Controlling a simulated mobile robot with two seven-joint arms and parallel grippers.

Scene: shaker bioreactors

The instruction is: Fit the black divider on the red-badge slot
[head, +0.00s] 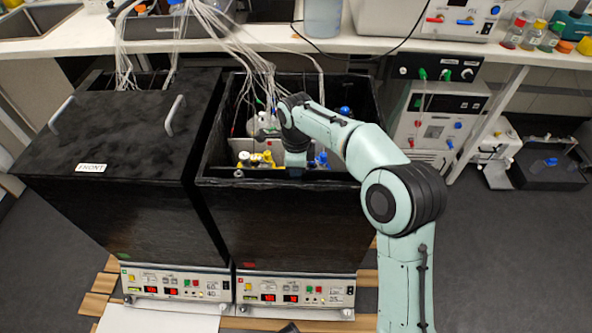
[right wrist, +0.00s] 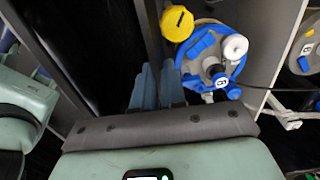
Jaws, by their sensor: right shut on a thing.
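The right shaker box (head: 228,140) is open on top and has a small red badge (head: 249,265) low on its front. A black panel (head: 285,225), which I take for the divider, stands upright at the front of this box. Whether it is fully seated cannot be told. My right gripper (head: 294,168) reaches down at its top edge. In the right wrist view, the blue-grey fingers (right wrist: 158,85) are closed on the dark panel edge (right wrist: 150,35). My left gripper is not in view.
The left box (head: 120,135) has a black cover with two handles and a green badge (head: 124,257). Bottles with a yellow cap (right wrist: 177,23) and a blue cap (right wrist: 212,65) stand close beside the fingers. White tubes (head: 215,25) hang from the bench.

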